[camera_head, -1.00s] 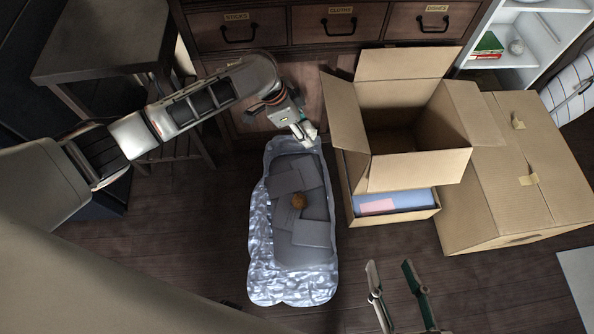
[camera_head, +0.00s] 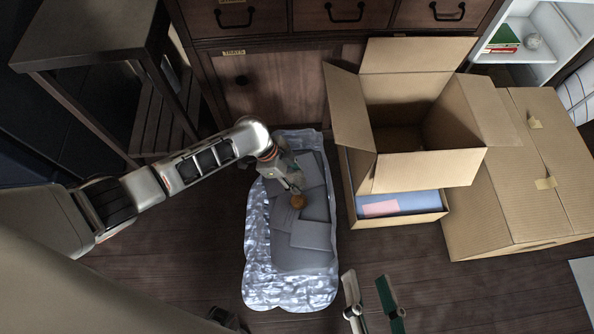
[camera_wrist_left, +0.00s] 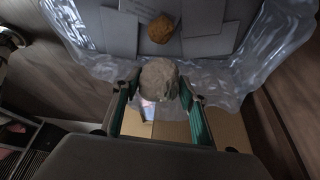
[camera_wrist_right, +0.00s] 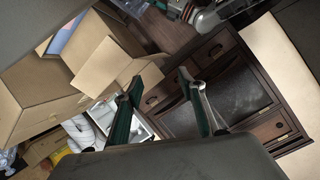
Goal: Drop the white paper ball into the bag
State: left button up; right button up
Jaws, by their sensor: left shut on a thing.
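The bag (camera_head: 256,235) is clear crinkled plastic and lies open on the floor, with grey flat pieces and a brown ball (camera_head: 298,201) inside. My left gripper (camera_head: 294,184) is over the upper part of the bag, close to the brown ball in the picture. In the left wrist view it is shut on the pale paper ball (camera_wrist_left: 160,79), held between both fingers; the bag (camera_wrist_left: 275,50) and the brown ball (camera_wrist_left: 161,29) show beyond it. The paper ball is hard to make out in the head view. My right gripper (camera_head: 371,296) is open and empty, right of the bag.
An open cardboard box (camera_head: 425,168) stands right of the bag on a lower box with blue contents. A closed box (camera_head: 510,200) stands farther right. A drawer cabinet (camera_head: 285,85) is behind the bag, and a dark table (camera_head: 85,35) is at upper left. Floor left of the bag is clear.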

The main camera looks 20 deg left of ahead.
pick_arm(q)
jog(key=shift+s+f, duration=0.1)
jog(key=shift+f, duration=0.55)
pick_arm(e)
jog(key=shift+s+a+m, duration=0.1)
jog(key=shift+a+m, duration=0.3)
jog(key=shift+m, duration=0.3)
pick_arm(q)
jog(key=shift+w+r, duration=0.1)
jog(key=shift+w, duration=0.1)
jog(key=o, duration=0.8)
jog(key=v, duration=1.2)
